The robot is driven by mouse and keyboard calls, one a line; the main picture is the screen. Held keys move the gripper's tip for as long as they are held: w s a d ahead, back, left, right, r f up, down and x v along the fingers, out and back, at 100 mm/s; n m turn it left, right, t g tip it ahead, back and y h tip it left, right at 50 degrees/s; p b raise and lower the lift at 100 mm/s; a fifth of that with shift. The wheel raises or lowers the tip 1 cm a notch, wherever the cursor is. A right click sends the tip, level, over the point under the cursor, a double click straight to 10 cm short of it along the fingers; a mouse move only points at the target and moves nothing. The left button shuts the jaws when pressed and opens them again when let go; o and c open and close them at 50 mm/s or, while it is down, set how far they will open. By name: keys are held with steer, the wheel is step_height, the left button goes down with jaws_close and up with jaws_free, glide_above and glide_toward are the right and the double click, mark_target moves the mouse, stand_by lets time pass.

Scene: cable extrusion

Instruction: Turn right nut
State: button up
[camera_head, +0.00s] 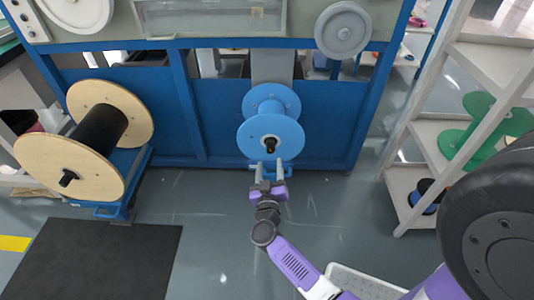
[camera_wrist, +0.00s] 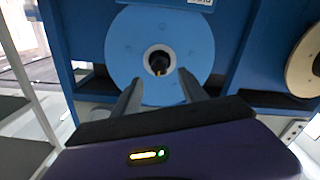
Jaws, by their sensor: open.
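The right nut (camera_head: 270,145) is a dark piece on the axle at the centre of the blue spool (camera_head: 258,136). In the wrist view the nut (camera_wrist: 158,63) shows as a black round end with a small yellowish spot, inside the pale hub hole of the spool (camera_wrist: 125,45). My gripper (camera_head: 268,166) is open and empty, just below the nut in the head view. In the wrist view its two grey fingers (camera_wrist: 160,84) point at the spool face, their tips apart, left and right of the nut and slightly below it. Contact with the spool cannot be told.
A wooden-flanged spool (camera_head: 140,118) with black cable and its own dark nut (camera_head: 68,178) stands at the left. A blue machine frame (camera_head: 186,108) is behind. A pale shelf (camera_head: 398,180) with a green spool (camera_head: 470,130) stands at the right. The grey floor between is mostly clear.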

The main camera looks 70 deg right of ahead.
mark_target(270, 152)
steer(key=b+x, duration=0.2)
steer(key=x, duration=0.5)
jaws_close()
